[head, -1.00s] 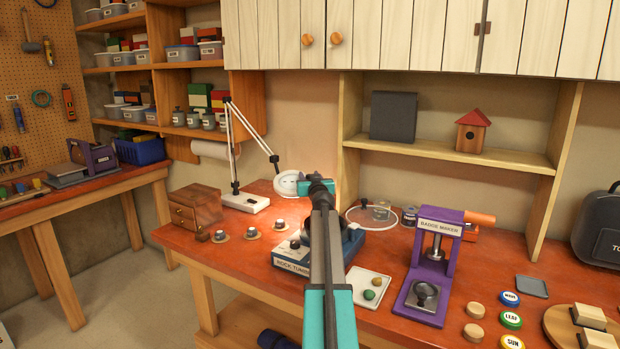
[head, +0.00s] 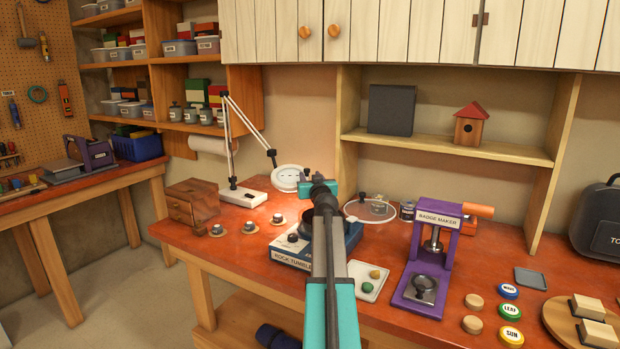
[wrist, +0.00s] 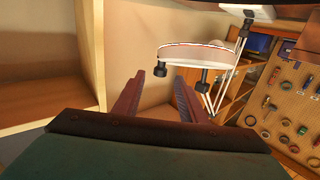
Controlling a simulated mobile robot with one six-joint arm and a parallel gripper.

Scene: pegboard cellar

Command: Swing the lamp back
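The white jointed lamp stands on its flat base (head: 244,197) at the back of the orange bench. Its two arms rise and bend down to a round white head (head: 287,178). My gripper (head: 308,183) is just right of the head in the head view, with its fingers partly hidden by my wrist. In the wrist view the lamp head (wrist: 215,53) hangs ahead, with a small dark knob (wrist: 160,71) under its near edge. My gripper's fingers (wrist: 158,77) are apart, and the knob appears between their tips. I cannot tell whether either finger touches it.
A rock tumbler (head: 290,254) sits below my arm. A clear ring-shaped lens (head: 370,220), a tray of stones (head: 369,285) and a purple badge maker (head: 437,250) stand to the right. A wooden drawer box (head: 190,203) is at left. A shelf (head: 450,148) hangs behind.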

